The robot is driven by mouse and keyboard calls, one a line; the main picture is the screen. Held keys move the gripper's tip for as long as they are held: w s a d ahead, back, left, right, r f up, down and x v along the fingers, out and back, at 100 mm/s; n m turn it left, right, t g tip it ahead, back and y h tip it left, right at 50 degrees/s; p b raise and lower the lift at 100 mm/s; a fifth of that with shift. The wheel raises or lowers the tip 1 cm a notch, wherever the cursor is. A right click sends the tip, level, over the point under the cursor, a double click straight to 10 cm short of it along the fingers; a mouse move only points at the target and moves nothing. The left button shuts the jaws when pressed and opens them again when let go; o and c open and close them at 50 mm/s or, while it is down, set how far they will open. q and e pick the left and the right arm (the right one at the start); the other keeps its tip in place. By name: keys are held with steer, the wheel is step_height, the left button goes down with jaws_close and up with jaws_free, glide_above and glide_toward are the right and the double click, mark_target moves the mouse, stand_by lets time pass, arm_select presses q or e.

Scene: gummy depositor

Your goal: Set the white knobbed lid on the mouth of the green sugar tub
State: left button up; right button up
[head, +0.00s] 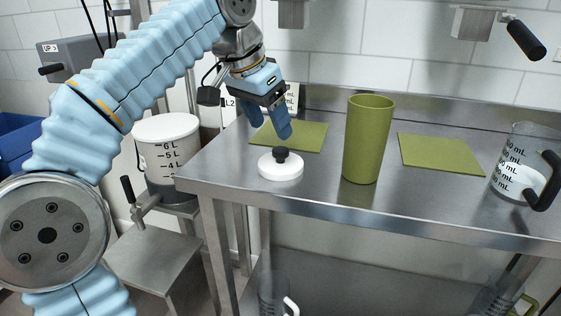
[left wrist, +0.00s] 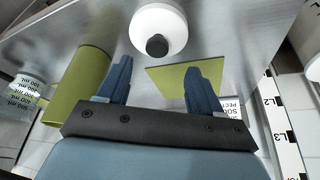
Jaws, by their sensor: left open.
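The white lid (head: 281,167) with a black knob lies flat on the steel table near its front left corner. It also shows in the left wrist view (left wrist: 174,22), beyond my fingertips. The green tub (head: 367,140) stands upright to the right of the lid, its mouth uncovered. In the left wrist view the tub (left wrist: 82,86) is at the left. My left gripper (head: 270,128) is open and empty, above and behind the lid, with its fingers pointing down. My right gripper is in neither view.
A green mat (head: 290,136) lies behind the lid and another mat (head: 440,153) lies right of the tub. A clear measuring jug (head: 520,170) stands at the table's right. A white graduated bucket (head: 167,145) is left of the table (head: 320,205). Fixtures hang above the back edge.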

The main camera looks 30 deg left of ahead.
mark_target(281, 149)
arm_select(q)
steer(key=b+x, duration=0.1)
steer(key=x, duration=0.5)
steer(key=shift+d+f, duration=0.1)
steer(key=shift+d, duration=0.1)
steer(key=shift+c, duration=0.2)
steer(key=c, duration=1.1)
